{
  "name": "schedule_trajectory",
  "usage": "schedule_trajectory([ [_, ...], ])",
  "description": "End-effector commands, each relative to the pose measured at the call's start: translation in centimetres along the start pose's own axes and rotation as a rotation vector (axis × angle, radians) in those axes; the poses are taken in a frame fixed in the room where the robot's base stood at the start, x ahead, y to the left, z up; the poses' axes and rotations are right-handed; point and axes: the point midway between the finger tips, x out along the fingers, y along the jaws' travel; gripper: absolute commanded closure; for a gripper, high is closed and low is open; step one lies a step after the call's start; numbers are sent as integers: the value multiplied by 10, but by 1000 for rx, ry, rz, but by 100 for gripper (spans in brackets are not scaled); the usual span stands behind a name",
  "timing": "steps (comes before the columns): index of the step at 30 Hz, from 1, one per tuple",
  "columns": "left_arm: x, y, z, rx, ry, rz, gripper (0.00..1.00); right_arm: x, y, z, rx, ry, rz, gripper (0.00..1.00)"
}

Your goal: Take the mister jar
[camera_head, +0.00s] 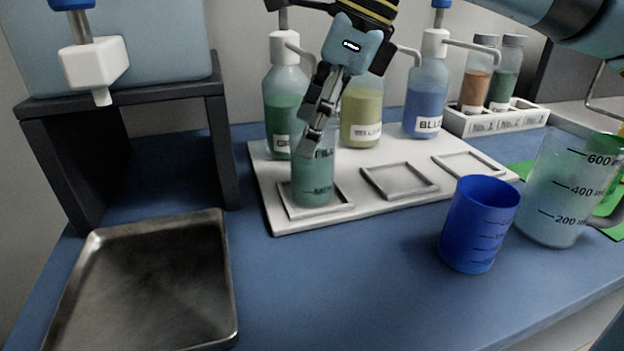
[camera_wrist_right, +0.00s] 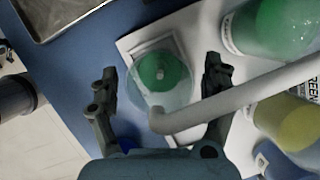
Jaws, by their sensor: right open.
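A clear jar with green liquid and a FILL mark (camera_head: 313,182), which I take as the mister jar, stands upright on the front left square pad of the white station board (camera_head: 285,222). In the right wrist view the jar (camera_wrist_right: 160,78) shows from above, between my fingers. My right gripper (camera_head: 318,125) comes down from above, over the jar's upper part. In the wrist view the right gripper (camera_wrist_right: 160,85) is open, with one finger on each side. Whether a finger touches the jar cannot be told. My left gripper is not in view.
Pump bottles with green (camera_head: 281,105), yellow (camera_head: 361,112) and blue (camera_head: 426,98) liquid stand close behind. A pale spout (camera_wrist_right: 240,95) crosses near my fingers. A blue cup (camera_head: 478,225) and a large beaker (camera_head: 565,190) stand right. A metal tray (camera_head: 226,290) lies left.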

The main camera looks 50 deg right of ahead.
Motion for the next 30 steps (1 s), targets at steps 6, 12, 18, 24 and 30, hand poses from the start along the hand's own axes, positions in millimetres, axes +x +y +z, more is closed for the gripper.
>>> schedule_trajectory([
  [6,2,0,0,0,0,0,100,2,0,0,-1,1,0,18],
  [12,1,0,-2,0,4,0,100,2,0,0,-1,1,0,30],
  [18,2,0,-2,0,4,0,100,2,0,0,0,1,0,56],
  [24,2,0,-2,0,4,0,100,2,0,0,0,1,0,82],
  [30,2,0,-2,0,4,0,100,2,0,0,0,0,0,100],
])
